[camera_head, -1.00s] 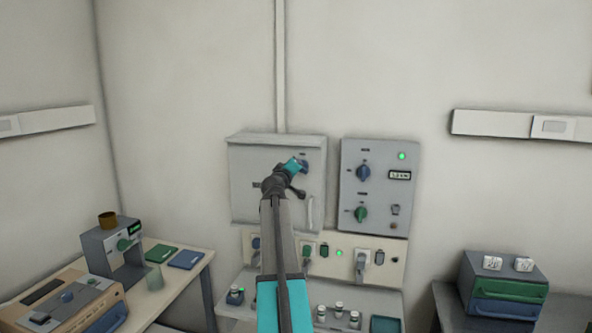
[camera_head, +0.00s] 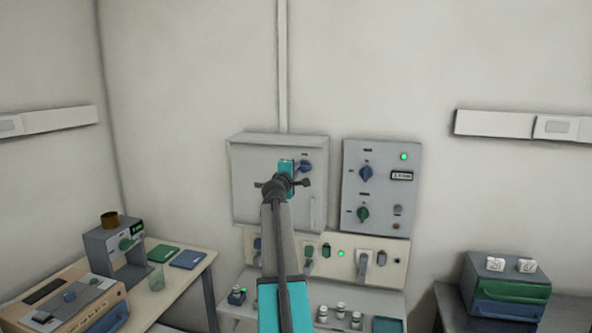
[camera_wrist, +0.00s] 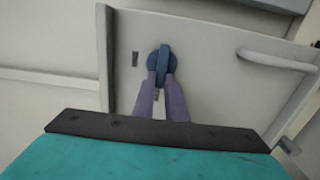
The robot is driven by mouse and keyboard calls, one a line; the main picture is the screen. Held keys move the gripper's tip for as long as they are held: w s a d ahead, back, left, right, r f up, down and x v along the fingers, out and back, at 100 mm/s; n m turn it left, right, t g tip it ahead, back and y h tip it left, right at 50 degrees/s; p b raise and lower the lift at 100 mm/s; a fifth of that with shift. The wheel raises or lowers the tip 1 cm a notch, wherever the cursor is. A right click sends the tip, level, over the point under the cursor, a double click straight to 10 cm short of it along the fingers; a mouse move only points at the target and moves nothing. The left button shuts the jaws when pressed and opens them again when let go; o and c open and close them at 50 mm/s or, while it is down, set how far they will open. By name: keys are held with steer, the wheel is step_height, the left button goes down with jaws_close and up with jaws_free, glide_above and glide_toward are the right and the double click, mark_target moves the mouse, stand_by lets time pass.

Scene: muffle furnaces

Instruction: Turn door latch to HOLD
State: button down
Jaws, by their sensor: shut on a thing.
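The door latch (camera_wrist: 160,60) is a round blue knob with a raised bar, set on a light grey cabinet door (camera_wrist: 205,60). In the head view the latch (camera_head: 306,167) shows at the upper right of the cabinet door (camera_head: 250,185), partly behind my wrist. My gripper (camera_wrist: 161,76) has its two purple fingers on either side of the latch bar and is shut on it. In the wrist view the bar runs nearly upright, in line with the fingers. Small dark marks sit beside and below the knob, too small to read.
A door handle (camera_wrist: 278,60) sticks out beside the latch. Right of the cabinet is a control panel (camera_head: 382,190) with a blue knob, a green knob and a lit green lamp. A socket strip (camera_head: 395,245) and bench lie below. Side tables stand left and right.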

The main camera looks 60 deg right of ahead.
stand_by(0.4)
steer(key=c, duration=1.8)
jaws_free()
steer(key=shift+a, duration=0.15)
steer(key=b+v, duration=0.4)
steer(key=v, duration=0.9)
steer(key=shift+s+a, duration=0.2)
steer(key=shift+a, duration=0.05)
